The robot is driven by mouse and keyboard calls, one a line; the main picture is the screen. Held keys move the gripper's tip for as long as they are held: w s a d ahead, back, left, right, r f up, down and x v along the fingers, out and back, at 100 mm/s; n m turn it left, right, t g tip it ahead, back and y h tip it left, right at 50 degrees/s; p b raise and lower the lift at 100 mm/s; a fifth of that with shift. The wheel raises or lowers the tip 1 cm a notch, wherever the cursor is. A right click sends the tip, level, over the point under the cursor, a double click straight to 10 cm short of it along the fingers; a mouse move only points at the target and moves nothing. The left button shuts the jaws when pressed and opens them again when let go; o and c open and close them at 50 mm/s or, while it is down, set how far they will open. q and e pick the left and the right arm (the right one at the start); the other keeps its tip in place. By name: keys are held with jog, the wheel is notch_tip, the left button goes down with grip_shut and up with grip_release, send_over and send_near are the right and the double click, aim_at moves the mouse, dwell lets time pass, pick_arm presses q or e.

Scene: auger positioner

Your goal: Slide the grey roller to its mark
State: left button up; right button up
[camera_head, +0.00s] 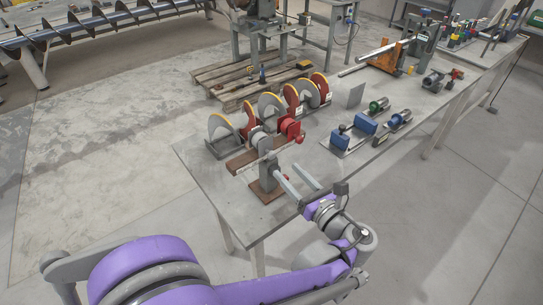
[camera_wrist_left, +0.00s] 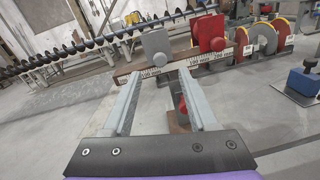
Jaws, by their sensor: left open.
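The grey roller (camera_head: 262,140) sits on a rail with a printed scale (camera_head: 250,158) at the table's near left part. In the left wrist view the grey roller (camera_wrist_left: 156,46) shows as a grey plate with a round knob, above the scale (camera_wrist_left: 196,62). A red counterpart (camera_wrist_left: 209,34) stands to its right on the rail. My left gripper (camera_head: 287,168) is open and empty, on the near side of the rail. In the wrist view its fingertips (camera_wrist_left: 159,75) point toward the grey roller, which lies beyond them. I cannot make out the mark. My right gripper is not in view.
A post with a red knob (camera_wrist_left: 183,109) stands below the rail. Blue blocks (camera_head: 352,133) sit to the right. The table (camera_head: 225,185) is bare at its near left.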

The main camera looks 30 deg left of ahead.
aim_at(273, 157)
pick_arm(q)
jog(key=x, duration=0.8)
jog(key=shift+w+a, duration=0.15)
jog(key=shift+a, duration=0.2)
grip_shut()
dwell(0.9)
